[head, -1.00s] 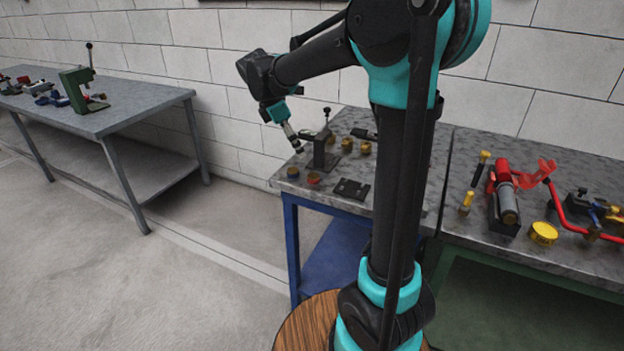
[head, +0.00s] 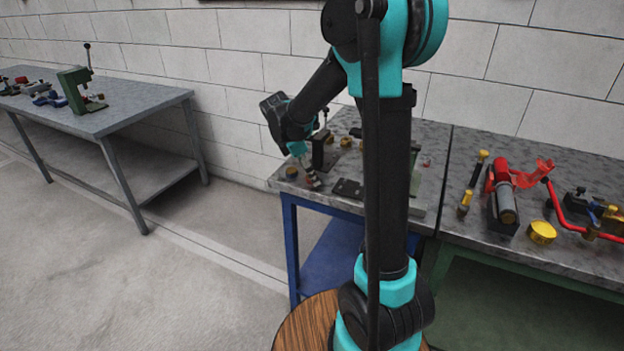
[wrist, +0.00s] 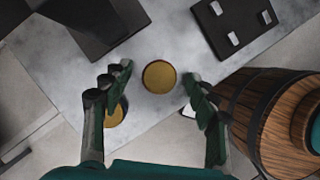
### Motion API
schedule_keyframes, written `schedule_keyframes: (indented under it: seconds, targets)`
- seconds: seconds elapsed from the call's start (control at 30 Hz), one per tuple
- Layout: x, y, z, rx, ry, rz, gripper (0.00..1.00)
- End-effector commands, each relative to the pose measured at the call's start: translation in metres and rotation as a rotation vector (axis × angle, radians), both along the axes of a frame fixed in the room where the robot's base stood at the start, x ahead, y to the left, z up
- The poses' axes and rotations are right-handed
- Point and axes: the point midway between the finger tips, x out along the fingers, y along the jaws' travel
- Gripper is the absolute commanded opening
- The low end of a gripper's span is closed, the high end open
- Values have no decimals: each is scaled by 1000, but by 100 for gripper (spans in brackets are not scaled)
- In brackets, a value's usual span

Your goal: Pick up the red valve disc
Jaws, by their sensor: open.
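The valve disc (wrist: 159,76) shows in the wrist view as a round brass-coloured top with a thin dark reddish rim. It lies on the grey bench top (wrist: 75,75) between and just beyond my fingertips, with a gap on each side. My gripper (wrist: 158,80) is open and empty above it. In the head view my gripper (head: 314,181) points down at the bench's front left corner, and its fingers hide most of the disc. A second brass-topped disc (wrist: 116,114) is partly hidden behind the left finger; in the head view it stands left of my gripper (head: 291,172).
A dark fixture (head: 322,150) stands just behind my gripper. A black plate with light pads (head: 348,188) lies to the right; it also shows in the wrist view (wrist: 236,25). Brass parts (head: 345,141) stand behind. The bench's front edge is close.

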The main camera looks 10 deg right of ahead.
Motion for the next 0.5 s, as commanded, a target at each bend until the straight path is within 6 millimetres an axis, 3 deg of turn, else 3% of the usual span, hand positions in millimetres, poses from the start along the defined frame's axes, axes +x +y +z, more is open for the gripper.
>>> schedule_keyframes:
  seconds: [0.2,0.5]
  targets:
    - [0,0,-1,0,0,0,59]
    - [0,0,-1,0,0,0,22]
